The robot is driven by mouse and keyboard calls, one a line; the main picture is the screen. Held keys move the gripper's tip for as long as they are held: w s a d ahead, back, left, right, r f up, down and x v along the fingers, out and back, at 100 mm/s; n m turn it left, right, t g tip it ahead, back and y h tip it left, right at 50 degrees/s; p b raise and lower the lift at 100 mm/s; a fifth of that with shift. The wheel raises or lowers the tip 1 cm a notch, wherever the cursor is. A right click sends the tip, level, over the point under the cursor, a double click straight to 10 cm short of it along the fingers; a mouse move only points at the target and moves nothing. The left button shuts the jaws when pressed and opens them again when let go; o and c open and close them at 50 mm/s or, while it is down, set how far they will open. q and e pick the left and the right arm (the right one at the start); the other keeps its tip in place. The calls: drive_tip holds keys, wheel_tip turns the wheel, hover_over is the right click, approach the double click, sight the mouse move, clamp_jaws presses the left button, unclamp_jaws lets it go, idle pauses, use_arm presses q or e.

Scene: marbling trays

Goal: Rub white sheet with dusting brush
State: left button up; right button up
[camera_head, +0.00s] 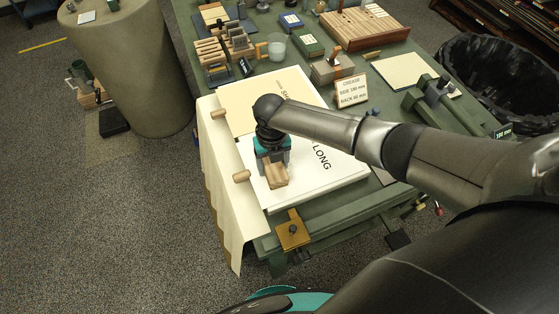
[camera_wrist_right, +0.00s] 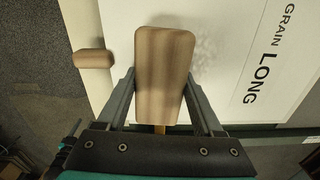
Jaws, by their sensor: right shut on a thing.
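The white sheet (camera_head: 336,172), printed with "LONG", lies flat near the front left of the green table; in the wrist view it shows (camera_wrist_right: 285,95) with "GRAIN LONG" on it. My right gripper (camera_head: 273,168) is over the sheet's left part, pointing down. It is shut on a wooden block-shaped brush (camera_head: 277,180). In the right wrist view the brush (camera_wrist_right: 163,75) sits between the two grey fingers (camera_wrist_right: 162,105). Its bristles are hidden, and I cannot tell whether it touches the sheet. My left gripper is not in view.
A cream sheet (camera_head: 222,195) hangs over the table's left edge, with wooden pegs (camera_head: 241,176) beside the white sheet. A "GRAIN" sign (camera_head: 352,90), blocks and a wooden rack (camera_head: 365,24) stand farther back. A brass clamp (camera_head: 292,231) is at the front corner.

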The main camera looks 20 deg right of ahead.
sight(300, 155)
drive_tip(key=shift+a, duration=1.05)
drive_tip(key=shift+w+f+b, duration=0.1)
drive_tip(key=shift+w+b, duration=0.85)
drive_tip(key=shift+b, duration=0.05)
drive_tip(key=shift+d, duration=0.35)
drive_tip(key=shift+d+r+p, duration=0.2)
drive_tip(key=shift+d+p, duration=0.25)
drive_tip(key=shift+d, duration=0.9)
drive_tip(key=shift+w+d, duration=0.15)
drive_tip(key=shift+d, duration=1.75)
drive_tip(key=shift+d+f, duration=0.15)
drive_tip(key=shift+d, duration=1.6)
wheel_tip(300, 155, up, 6)
drive_tip(key=p, duration=0.5)
